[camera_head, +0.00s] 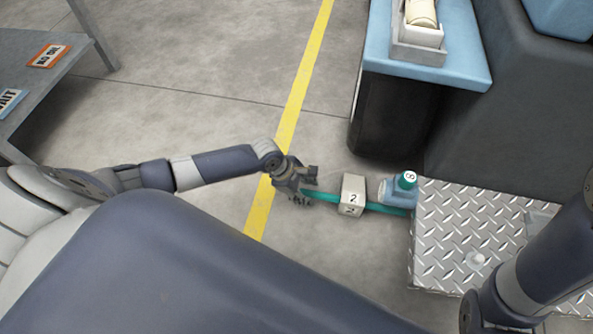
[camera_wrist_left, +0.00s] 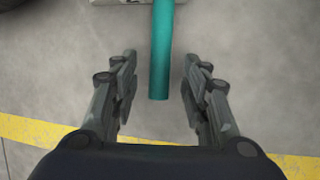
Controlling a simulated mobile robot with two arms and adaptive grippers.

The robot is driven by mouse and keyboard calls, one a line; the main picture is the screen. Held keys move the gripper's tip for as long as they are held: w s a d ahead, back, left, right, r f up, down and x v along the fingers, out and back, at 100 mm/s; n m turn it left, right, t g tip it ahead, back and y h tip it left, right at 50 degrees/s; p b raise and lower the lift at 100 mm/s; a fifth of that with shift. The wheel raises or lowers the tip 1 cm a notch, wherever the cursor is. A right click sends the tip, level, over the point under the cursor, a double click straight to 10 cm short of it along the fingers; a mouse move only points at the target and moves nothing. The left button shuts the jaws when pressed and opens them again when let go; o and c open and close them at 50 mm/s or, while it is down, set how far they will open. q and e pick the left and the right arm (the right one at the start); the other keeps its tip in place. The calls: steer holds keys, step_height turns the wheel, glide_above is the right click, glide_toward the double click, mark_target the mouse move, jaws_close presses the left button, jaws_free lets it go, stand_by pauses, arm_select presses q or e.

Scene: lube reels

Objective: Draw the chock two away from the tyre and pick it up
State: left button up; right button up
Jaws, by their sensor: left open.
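The chock marked 2 (camera_head: 353,195) is a cream block on the floor, close to the dark tyre (camera_head: 390,118). A teal handle bar (camera_head: 321,196) sticks out of it toward my left gripper (camera_head: 308,186). In the left wrist view, my left gripper (camera_wrist_left: 160,62) is open, one finger on each side of the teal bar (camera_wrist_left: 160,45), with visible gaps. The bar's free end lies between the fingers. Only an edge of the chock (camera_wrist_left: 128,2) shows at the top there. My right arm is at the lower right, its gripper out of view.
A blue block with a teal cap marked 8 (camera_head: 406,181) sits right of the chock, by the metal tread plate (camera_head: 455,225). A blue ledge (camera_head: 430,75) overhangs the tyre. A yellow line (camera_head: 300,85) crosses open floor. A grey table (camera_head: 35,75) stands at left.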

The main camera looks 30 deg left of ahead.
arm_select(q)
steer(key=v, duration=0.8)
steer(key=shift+s+r, duration=0.15)
steer(key=shift+r, duration=0.2)
